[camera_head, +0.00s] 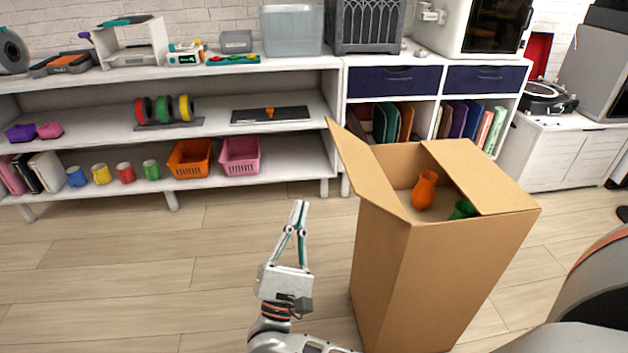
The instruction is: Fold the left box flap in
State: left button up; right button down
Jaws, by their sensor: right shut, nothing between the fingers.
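A tall open cardboard box (385,275) stands on the floor right of centre. Its left flap (362,170) sticks up and leans outward to the left. Its right flap (482,178) lies about level over the right part of the opening. An orange vase (425,191) and a green object (462,210) show inside; the flap partly hides the green one. My right gripper (300,206) points upward in the picture, left of the box and apart from the left flap. Its fingers are shut and empty. My left gripper is not in view.
White shelves (250,152) along the back wall hold mugs, baskets and spools. A cabinet with dark blue drawers (394,80) stands behind the box. The wooden floor (130,265) left of my right gripper is clear.

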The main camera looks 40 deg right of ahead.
aim_at(363, 164)
notch_tip(363, 164, down, 4)
jog(key=d+m+g+b, duration=0.1)
jog(key=d+m+g, duration=0.1)
jog(key=m+g, duration=0.15)
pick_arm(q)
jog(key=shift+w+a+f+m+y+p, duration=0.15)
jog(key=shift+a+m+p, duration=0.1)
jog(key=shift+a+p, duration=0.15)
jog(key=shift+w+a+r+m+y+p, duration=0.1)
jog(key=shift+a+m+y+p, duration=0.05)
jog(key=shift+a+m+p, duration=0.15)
pick_arm(e)
jog(key=w+d+r+m, duration=0.1)
jog(key=w+d+r, duration=0.2)
jog(key=d+r, duration=0.6)
jog(key=shift+d+h, duration=0.25)
jog(key=shift+h, duration=0.15)
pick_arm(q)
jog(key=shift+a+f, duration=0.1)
pick_arm(e)
jog(key=shift+s+r+m, duration=0.1)
jog(key=shift+m, duration=0.25)
